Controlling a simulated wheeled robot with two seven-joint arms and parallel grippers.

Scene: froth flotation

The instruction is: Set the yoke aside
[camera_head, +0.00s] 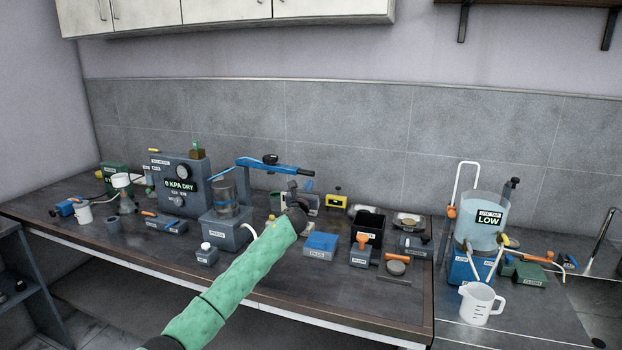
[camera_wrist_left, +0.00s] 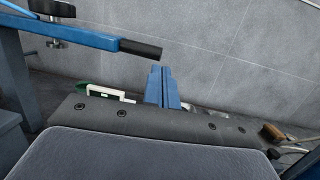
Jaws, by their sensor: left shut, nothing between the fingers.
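A blue arm with a black knob (camera_head: 265,164), which looks like the yoke, stretches over the jar (camera_head: 226,196) on the grey press base (camera_head: 228,232). It looks raised above the jar. In the left wrist view the blue bar (camera_wrist_left: 80,35) runs in from the upper left and ends in a black grip. My left gripper (camera_head: 303,190) is at the end of the green-sleeved arm, right of the press and near the bar's grip end. Its blue fingers (camera_wrist_left: 162,88) are shut and empty, apart from the bar in the wrist view. My right gripper is not in view.
Left of the press stands a grey gauge box (camera_head: 180,185) reading "0 KPA DRY". Right of my gripper are a blue-topped box (camera_head: 321,243), a black bin (camera_head: 369,227) and small tools. A water tank (camera_head: 483,220) and white jug (camera_head: 481,303) stand at right. The front bench strip is mostly clear.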

